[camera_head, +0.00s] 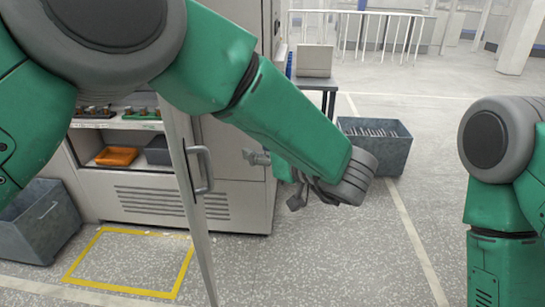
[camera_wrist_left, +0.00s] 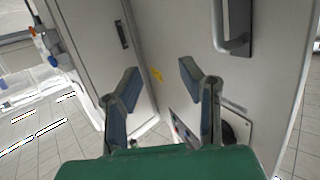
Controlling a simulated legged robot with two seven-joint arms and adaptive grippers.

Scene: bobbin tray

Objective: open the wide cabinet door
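The cabinet (camera_head: 235,185) stands at the left in the head view. Its wide door (camera_head: 180,150) stands swung out toward me, seen nearly edge-on, with shelves showing to its left. The door's grey bar handle (camera_head: 203,170) is on its right-hand face; the handle also shows at the top of the left wrist view (camera_wrist_left: 236,40). My left gripper (camera_head: 275,180) is to the right of the door and handle, apart from them. Its two fingers (camera_wrist_left: 160,88) are spread with nothing between them. My right gripper is outside the view; only its arm shows.
Inside the cabinet are an orange bin (camera_head: 117,156) and a dark bin (camera_head: 158,151). A grey crate (camera_head: 40,222) stands left, another crate (camera_head: 375,145) right of the cabinet. A yellow floor outline (camera_head: 120,291) lies in front. The floor at centre right is clear.

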